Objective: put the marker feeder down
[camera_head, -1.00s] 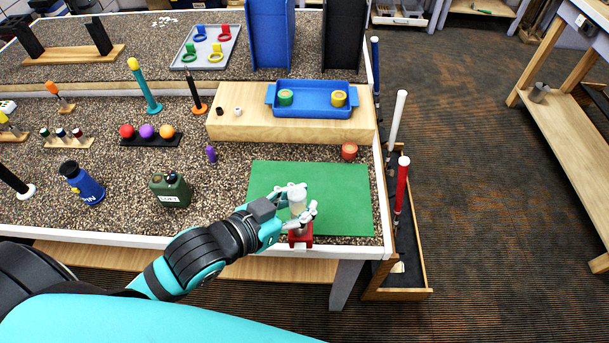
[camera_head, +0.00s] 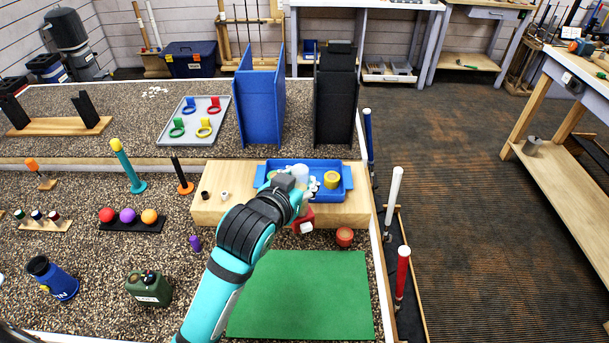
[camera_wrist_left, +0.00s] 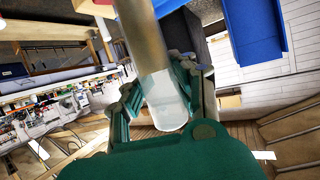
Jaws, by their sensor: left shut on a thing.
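My left gripper (camera_head: 297,194) is shut on the marker feeder, a pale, see-through tube (camera_head: 300,173) with a red lower part (camera_head: 303,220). In the head view it is held roughly upright over the front of the wooden block, before the blue tray (camera_head: 345,192); my fingers hide its middle. Whether its red bottom touches anything is unclear. In the left wrist view the tube (camera_wrist_left: 167,100) stands between the two fingers. My right gripper is not in view.
A green mat (camera_head: 300,295) lies bare at the table's front right. The wooden block (camera_head: 225,210) carries the tray, which holds a yellow roll (camera_head: 331,180). A red round piece (camera_head: 344,237) sits just right of the feeder. Blue (camera_head: 258,110) and black (camera_head: 335,110) upright panels stand behind.

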